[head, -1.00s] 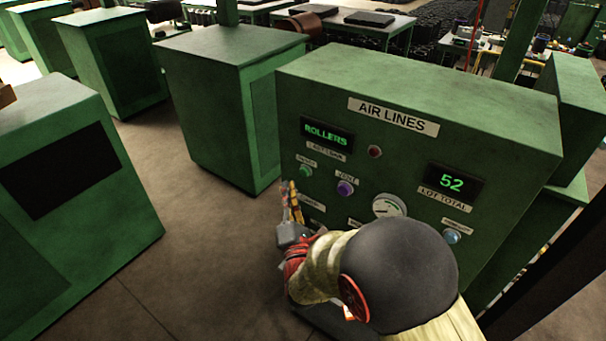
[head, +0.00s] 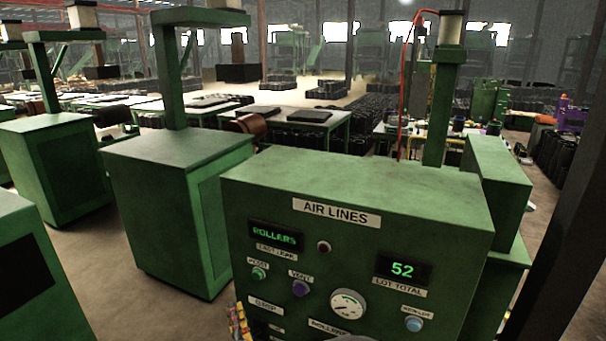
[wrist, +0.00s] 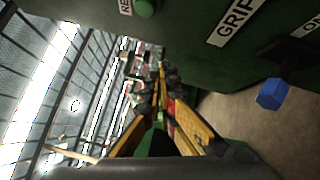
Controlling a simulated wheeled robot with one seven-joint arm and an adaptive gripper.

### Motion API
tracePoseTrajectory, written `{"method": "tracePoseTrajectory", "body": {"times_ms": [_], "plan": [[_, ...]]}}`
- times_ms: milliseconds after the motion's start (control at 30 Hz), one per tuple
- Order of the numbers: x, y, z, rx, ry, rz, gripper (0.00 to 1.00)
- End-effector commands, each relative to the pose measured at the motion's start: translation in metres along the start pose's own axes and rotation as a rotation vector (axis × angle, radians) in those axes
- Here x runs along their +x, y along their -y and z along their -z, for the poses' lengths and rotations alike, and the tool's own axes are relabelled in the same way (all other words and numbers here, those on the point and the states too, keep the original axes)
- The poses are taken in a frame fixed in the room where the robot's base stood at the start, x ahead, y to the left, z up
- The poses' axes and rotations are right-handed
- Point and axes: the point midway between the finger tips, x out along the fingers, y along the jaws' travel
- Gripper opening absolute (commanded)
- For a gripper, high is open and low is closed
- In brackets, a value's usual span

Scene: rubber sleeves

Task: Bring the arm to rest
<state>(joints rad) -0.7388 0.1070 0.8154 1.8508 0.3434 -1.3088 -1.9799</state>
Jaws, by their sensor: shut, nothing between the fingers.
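My gripper (head: 238,322) shows only partly, at the bottom edge of the head view, in front of the lower left of the green AIR LINES panel (head: 460,255). Its yellow and dark fingers also show in the wrist view (wrist: 162,80), where they come together with nothing between them. The rest of my arm is almost wholly below the head view. The panel face with its GRIP label (wrist: 235,22) is above and to the right of the fingers in the wrist view. I cannot tell the exact gap between them.
The panel bears a ROLLERS display (head: 275,237), a 52 display (head: 403,270), a gauge (head: 347,304) and several buttons. A blue knob (wrist: 272,93) sticks out near the fingers' right. Green cabinets (head: 165,200) stand at left, with brown floor (head: 110,290) between them.

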Motion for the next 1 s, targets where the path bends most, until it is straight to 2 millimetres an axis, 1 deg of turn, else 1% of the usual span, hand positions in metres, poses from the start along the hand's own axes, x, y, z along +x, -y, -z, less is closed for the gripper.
{"method": "tracePoseTrajectory", "body": {"times_ms": [33,67,100,167,200,267,300,367,433,467,567,600,667,700,767,833,867,900,967,1000], "plan": [[-0.004,0.022,0.010,0.087,-0.036,0.078,0.00],[-0.008,0.038,0.018,0.148,-0.059,0.138,0.00],[-0.015,0.059,0.027,0.231,-0.085,0.221,0.00],[-0.028,0.084,0.040,0.352,-0.110,0.346,0.00],[-0.038,0.096,0.048,0.430,-0.118,0.428,0.00],[-0.054,0.110,0.057,0.545,-0.118,0.548,0.00],[-0.065,0.116,0.058,0.619,-0.105,0.626,0.00],[-0.082,0.123,0.057,0.724,-0.072,0.740,0.00],[-0.103,0.126,0.050,0.842,-0.011,0.863,0.00],[-0.112,0.125,0.045,0.890,0.019,0.912,0.00],[-0.145,0.119,0.024,1.038,0.150,1.063,0.00],[-0.159,0.114,0.013,1.094,0.212,1.117,0.00],[-0.182,0.105,-0.007,1.173,0.314,1.187,0.00],[-0.197,0.098,-0.021,1.223,0.389,1.226,0.00],[-0.222,0.085,-0.044,1.295,0.508,1.275,0.00],[-0.254,0.067,-0.074,1.374,0.657,1.311,0.00],[-0.268,0.059,-0.088,1.406,0.721,1.319,0.00],[-0.287,0.048,-0.105,1.446,0.804,1.323,0.00],[-0.314,0.031,-0.131,1.501,0.919,1.312,0.00],[-0.332,0.020,-0.146,1.535,0.988,1.296,0.00]]}}
